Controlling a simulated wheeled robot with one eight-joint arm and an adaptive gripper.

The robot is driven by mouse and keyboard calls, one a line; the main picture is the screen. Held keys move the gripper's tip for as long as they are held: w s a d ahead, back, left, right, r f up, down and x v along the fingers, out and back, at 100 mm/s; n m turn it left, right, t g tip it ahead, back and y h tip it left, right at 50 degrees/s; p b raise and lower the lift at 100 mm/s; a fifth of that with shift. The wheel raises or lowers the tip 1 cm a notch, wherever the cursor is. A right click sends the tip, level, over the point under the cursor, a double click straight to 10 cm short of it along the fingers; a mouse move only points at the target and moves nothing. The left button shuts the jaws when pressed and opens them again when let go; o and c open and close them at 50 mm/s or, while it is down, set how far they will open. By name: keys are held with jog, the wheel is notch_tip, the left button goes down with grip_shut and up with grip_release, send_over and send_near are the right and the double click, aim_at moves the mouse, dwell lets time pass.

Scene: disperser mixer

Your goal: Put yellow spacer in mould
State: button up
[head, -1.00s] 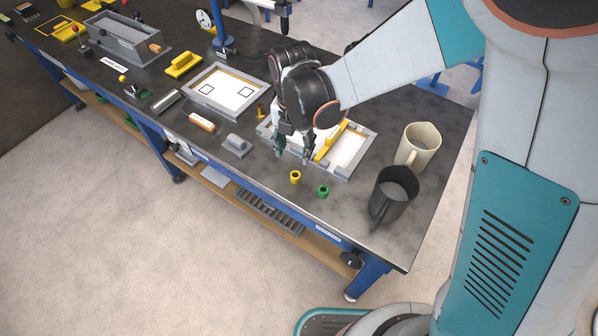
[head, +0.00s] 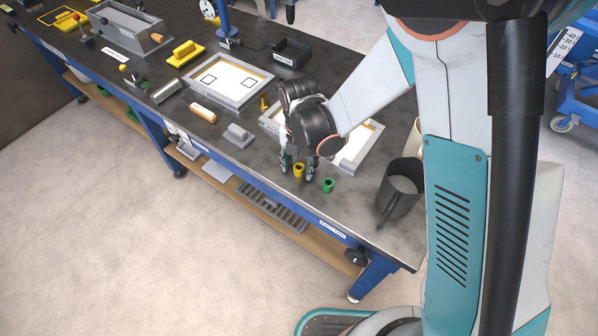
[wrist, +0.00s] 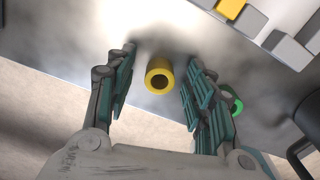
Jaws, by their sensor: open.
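The yellow spacer (head: 299,170) is a small hollow cylinder standing on the dark bench near its front edge. In the wrist view the spacer (wrist: 159,76) lies between the tips of my open gripper (wrist: 158,78), with a gap on each side. My gripper (head: 299,172) points down around it in the head view. The mould nearest my gripper is a grey frame with a white floor (head: 357,150), just behind; my arm hides part of it. Its corner, with a yellow piece, shows in the wrist view (wrist: 288,50). A second, similar framed mould (head: 228,84) lies farther left.
A green spacer (head: 327,185) stands close right of the yellow one, beside my right finger in the wrist view (wrist: 233,99). A dark jug (head: 402,190) stands to the right. A grey handled block (head: 238,135) lies left.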

jog(key=shift+f, duration=0.1)
jog(key=c, duration=0.9)
jog(key=shift+c, duration=0.2)
